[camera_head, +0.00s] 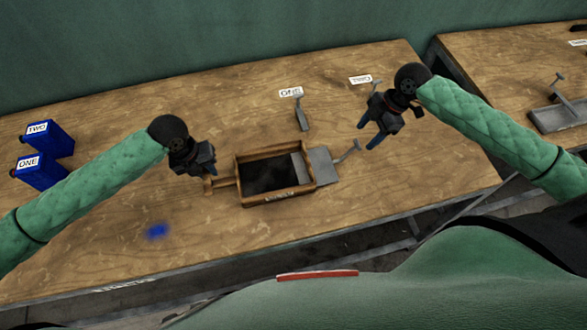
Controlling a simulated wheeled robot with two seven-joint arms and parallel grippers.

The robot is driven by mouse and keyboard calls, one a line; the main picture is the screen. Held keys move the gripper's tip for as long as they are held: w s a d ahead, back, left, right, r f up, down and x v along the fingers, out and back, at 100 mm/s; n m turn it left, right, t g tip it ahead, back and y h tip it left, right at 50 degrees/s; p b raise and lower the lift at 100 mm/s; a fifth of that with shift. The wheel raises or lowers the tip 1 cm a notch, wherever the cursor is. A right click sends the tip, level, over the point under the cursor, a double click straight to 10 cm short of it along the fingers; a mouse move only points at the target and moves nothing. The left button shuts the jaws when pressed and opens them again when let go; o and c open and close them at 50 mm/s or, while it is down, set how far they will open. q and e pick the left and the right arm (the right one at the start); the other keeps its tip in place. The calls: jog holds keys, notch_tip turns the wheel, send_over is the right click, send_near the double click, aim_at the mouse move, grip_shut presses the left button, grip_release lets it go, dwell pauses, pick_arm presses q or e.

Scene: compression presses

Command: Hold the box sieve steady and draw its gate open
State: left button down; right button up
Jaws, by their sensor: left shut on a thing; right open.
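The box sieve (276,199) is a wooden frame with a dark inside, lying on the wooden table in front of me. A grey metal gate (322,167) sits at its right end, sticking partly out of the frame, with a handle (348,150) pointing up and right. A wooden handle (222,183) extends from the sieve's left side. My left gripper (206,176) is shut on this handle; its fingertips are partly hidden. My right gripper (369,135) is open and empty, above and to the right of the gate's handle, apart from it.
Two blue containers (45,157) labelled ONE and TWO stand at the left. Grey tools stand behind the sieve near the labels ONE (291,92) and TWO (360,79). A blue patch (157,231) lies front left. A second table (500,65) is at right.

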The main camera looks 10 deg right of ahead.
jog(key=shift+v, duration=2.1)
pick_arm(q)
jog(key=c, duration=1.2)
grip_release()
jog(key=shift+o, duration=0.2)
